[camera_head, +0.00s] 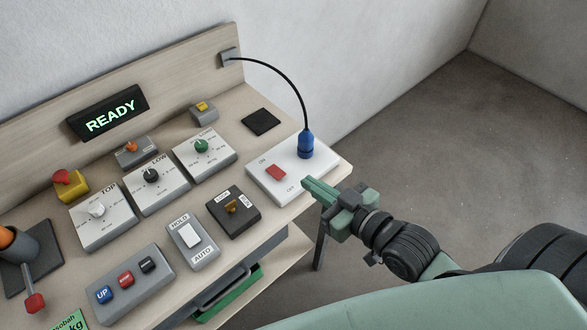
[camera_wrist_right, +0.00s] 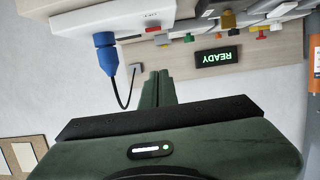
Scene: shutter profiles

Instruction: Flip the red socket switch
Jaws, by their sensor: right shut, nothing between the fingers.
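The red socket switch (camera_head: 276,172) sits on a white socket box (camera_head: 262,187) at the right end of the bench, between the ON and OFF labels. A blue plug (camera_head: 306,145) with a black cable stands in the same box. My right gripper (camera_head: 306,183) is shut and empty, its fingertips at the box's right front edge, to the right of the red switch. I cannot tell whether they touch the box. In the right wrist view the shut fingers (camera_wrist_right: 157,88) show below the white box (camera_wrist_right: 110,15), the red switch (camera_wrist_right: 153,29) and the blue plug (camera_wrist_right: 105,50). My left gripper is not in view.
A black keyed switch box (camera_head: 233,213) and a HOLD/AUTO switch (camera_head: 190,236) lie left of the socket box. Dial boxes (camera_head: 205,150) stand behind them. The cable (camera_head: 285,79) arches from the back panel. Open floor (camera_head: 460,160) lies to the right.

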